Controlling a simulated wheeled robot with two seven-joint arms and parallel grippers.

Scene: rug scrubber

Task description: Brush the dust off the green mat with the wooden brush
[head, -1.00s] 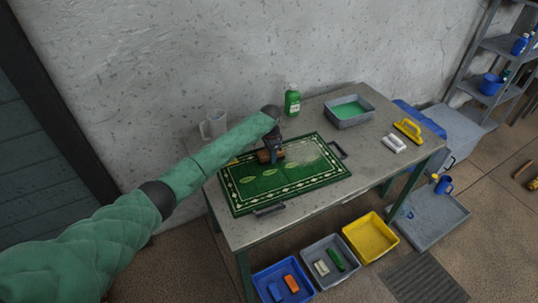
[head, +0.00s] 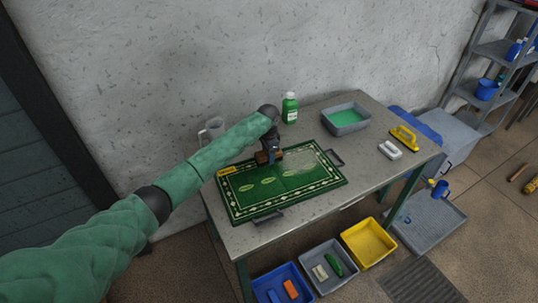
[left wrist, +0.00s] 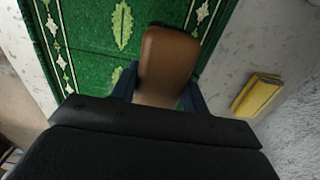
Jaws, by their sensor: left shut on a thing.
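The green mat (head: 262,204) lies on the table, with a pale border and leaf patterns. A pale, greyish dusty patch (head: 304,161) covers its back right part. My left gripper (head: 272,157) is over the back middle of the mat, left of that patch, shut on the wooden brush (head: 261,157). In the left wrist view the brush's brown wooden body (left wrist: 168,58) shows between the fingers, with green mat behind it. My right gripper is not in view.
A yellow block (head: 227,171) is by the mat's back left corner. A green bottle (head: 290,108), a jug (head: 213,130), a grey basin (head: 346,119), a white brush (head: 390,150) and a yellow-handled tool (head: 404,137) stand around the mat. Bins are below the front edge.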

